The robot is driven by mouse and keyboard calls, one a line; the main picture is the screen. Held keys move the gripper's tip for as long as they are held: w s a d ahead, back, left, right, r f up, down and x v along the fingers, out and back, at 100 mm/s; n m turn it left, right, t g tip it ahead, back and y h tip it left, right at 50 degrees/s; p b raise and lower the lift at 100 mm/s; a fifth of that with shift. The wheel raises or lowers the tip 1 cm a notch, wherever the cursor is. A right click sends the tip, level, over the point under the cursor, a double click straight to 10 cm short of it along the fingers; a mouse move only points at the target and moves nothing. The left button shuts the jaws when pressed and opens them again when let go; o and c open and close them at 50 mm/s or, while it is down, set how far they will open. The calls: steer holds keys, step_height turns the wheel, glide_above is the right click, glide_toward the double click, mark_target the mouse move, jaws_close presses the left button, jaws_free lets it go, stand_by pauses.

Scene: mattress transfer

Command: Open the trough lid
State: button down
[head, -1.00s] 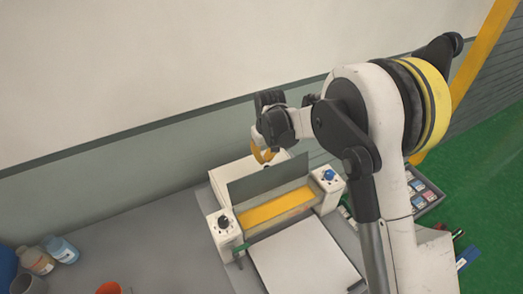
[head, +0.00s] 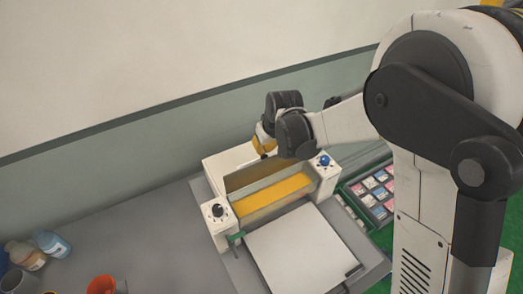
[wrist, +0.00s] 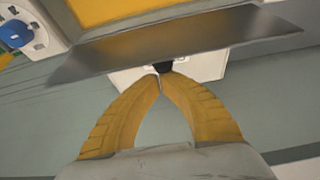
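The trough (head: 272,194) is a long yellow-filled channel between two white end blocks of the machine. Its lid (head: 255,172) is a dark flat panel raised along the trough's back edge, leaving the yellow visible. In the wrist view the lid (wrist: 200,38) is a thin grey plate crossing the upper part, with a small black knob (wrist: 164,67) on its near side. My gripper (wrist: 160,77) has its two yellow fingertips together right at the knob; I cannot tell whether they pinch it. In the head view my gripper (head: 265,152) is behind the lid, partly hidden by my wrist.
The end blocks carry a black knob (head: 218,210) and a blue knob (head: 322,160). A white plate (head: 300,248) lies in front of the trough. A tray of coloured packs (head: 374,193) is at right. Bottles (head: 53,243) and an orange cup (head: 102,284) stand at left on the grey table.

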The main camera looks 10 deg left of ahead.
steer(key=shift+s+d+r, duration=0.1)
steer(key=shift+r, duration=0.05)
steer(key=v, duration=1.2)
